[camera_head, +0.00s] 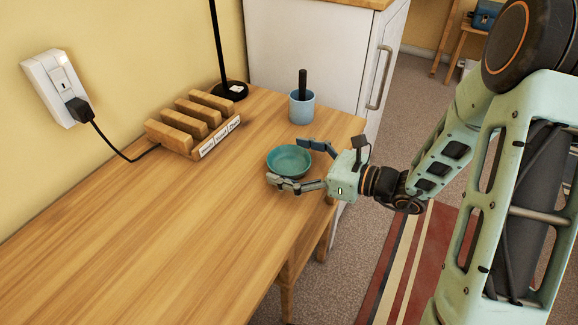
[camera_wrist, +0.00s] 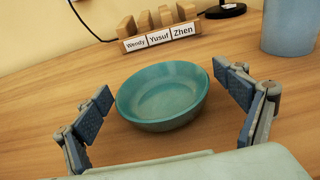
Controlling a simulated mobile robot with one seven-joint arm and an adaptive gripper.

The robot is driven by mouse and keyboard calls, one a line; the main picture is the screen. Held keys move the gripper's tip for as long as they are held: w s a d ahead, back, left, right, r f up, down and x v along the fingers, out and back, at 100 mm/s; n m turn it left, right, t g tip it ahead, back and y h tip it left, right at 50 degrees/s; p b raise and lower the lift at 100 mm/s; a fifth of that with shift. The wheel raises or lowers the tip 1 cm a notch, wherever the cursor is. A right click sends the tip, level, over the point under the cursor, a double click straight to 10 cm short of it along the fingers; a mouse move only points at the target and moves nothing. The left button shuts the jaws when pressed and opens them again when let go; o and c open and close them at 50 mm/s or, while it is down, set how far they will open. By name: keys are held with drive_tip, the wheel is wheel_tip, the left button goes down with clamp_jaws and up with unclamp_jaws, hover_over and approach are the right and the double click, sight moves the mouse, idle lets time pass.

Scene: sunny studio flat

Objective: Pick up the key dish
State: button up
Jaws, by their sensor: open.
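The key dish (camera_head: 290,158) is a small round teal bowl standing upright on the wooden table near its right edge. In the wrist view the dish (camera_wrist: 163,94) sits in the middle, between the two fingers, and looks empty. My gripper (camera_head: 289,163) comes in from the right, low over the table, with one finger on the far side of the dish and one on the near side. In the wrist view my gripper (camera_wrist: 165,108) is open, with a gap between the dish and each finger. Nothing is held.
A blue cup (camera_head: 302,107) with a dark stick stands behind the dish. A wooden rack (camera_head: 193,124) with name labels is to the left. A black lamp base (camera_head: 230,91) stands at the back. The table (camera_head: 150,230) is clear in front.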

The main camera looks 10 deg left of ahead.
drive_tip(key=c, duration=1.3)
